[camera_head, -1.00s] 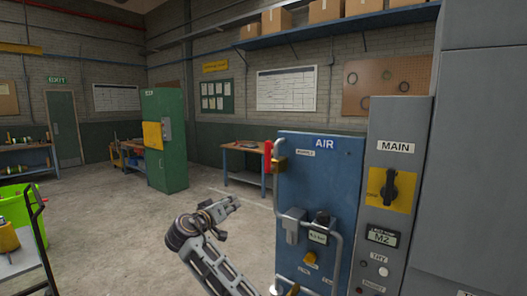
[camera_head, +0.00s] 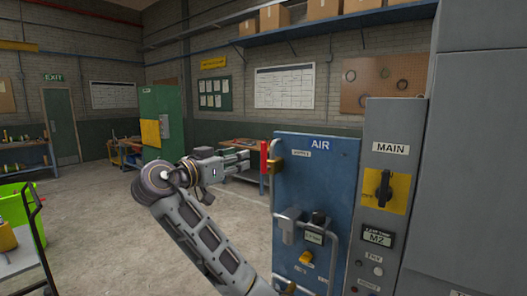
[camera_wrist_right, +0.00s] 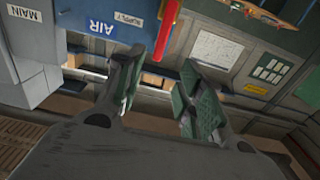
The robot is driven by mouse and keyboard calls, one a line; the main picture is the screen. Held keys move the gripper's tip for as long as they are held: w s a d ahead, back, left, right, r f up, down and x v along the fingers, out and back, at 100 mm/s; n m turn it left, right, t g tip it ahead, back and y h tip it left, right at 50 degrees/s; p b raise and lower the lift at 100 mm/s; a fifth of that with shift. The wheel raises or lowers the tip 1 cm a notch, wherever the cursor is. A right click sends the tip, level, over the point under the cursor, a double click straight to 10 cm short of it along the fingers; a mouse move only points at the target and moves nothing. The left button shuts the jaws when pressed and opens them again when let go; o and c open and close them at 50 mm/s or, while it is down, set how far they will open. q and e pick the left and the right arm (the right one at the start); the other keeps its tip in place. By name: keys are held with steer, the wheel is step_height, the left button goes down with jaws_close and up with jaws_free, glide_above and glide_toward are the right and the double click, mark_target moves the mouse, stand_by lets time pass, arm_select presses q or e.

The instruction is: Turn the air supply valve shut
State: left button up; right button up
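The air supply valve has a red lever (camera_head: 264,160) that stands vertical at the upper left edge of the blue AIR panel (camera_head: 340,185), beside a brass body (camera_head: 276,163). My right gripper (camera_head: 246,162) is just left of the lever, level with it and pointing at it. In the right wrist view the gripper (camera_wrist_right: 160,68) is open with nothing between its fingers. The red lever (camera_wrist_right: 167,30) shows there just beyond the fingertips, in line with the gap between them. A small gap seems to separate lever and fingertips. My left gripper is not in view.
A pipe (camera_head: 334,240) and a gauge unit (camera_head: 313,238) project from the panel's lower part. The grey MAIN cabinet (camera_head: 391,130) with a black rotary switch (camera_head: 384,187) adjoins it on the right. Open floor (camera_head: 110,215) lies to the left.

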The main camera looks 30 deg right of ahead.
mark_target(262, 151)
steer(key=shift+p+x, duration=2.05)
steer(key=shift+x, duration=4.8)
jaws_close()
